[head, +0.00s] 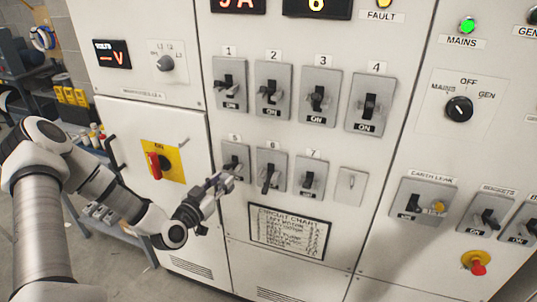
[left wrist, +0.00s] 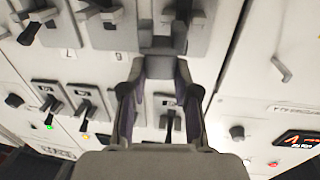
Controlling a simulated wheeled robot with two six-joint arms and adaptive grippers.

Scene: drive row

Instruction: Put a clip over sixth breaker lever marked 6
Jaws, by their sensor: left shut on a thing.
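The sixth breaker (head: 271,165) is a grey plate in the lower row under the label 6, with its dark lever (head: 268,180) hanging down. It shows inverted at the top of the left wrist view (left wrist: 110,32). My left gripper (head: 217,187) is left of that lever, in front of and just below the fifth breaker (head: 236,152). In the left wrist view its fingers (left wrist: 160,70) close on a small dark grey block, which looks like the clip (left wrist: 160,45). The clip appears apart from lever 6; its exact shape is hard to make out. My right gripper is not in view.
Breaker 7 (head: 311,172) is right of breaker 6, and a small blank plate (head: 351,186) follows it. Breakers 1 to 4 (head: 273,88) stand above. A framed circuit chart (head: 290,232) is below. A red handle on yellow (head: 155,165) is left of the gripper.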

